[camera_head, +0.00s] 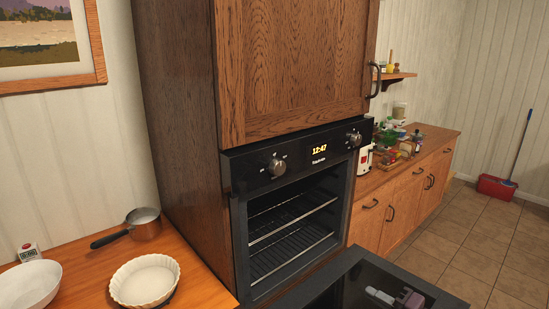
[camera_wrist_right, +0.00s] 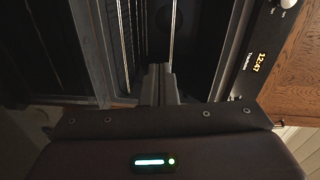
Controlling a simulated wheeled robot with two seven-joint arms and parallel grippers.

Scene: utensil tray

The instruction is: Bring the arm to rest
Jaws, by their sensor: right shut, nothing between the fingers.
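My right gripper (camera_head: 372,292) is low in the head view, in front of the open oven door (camera_head: 345,270). In the right wrist view its fingers (camera_wrist_right: 158,72) are together with nothing between them, pointing towards the oven's racks. The built-in oven (camera_head: 290,225) has its door folded down and its wire racks (camera_head: 290,240) look empty. My left gripper is not in view.
A wooden counter (camera_head: 85,285) at the left holds a saucepan (camera_head: 145,224), a fluted white dish (camera_head: 145,280) and a white bowl (camera_head: 30,285). A second counter (camera_head: 380,180) with several kitchen items stands at the right.

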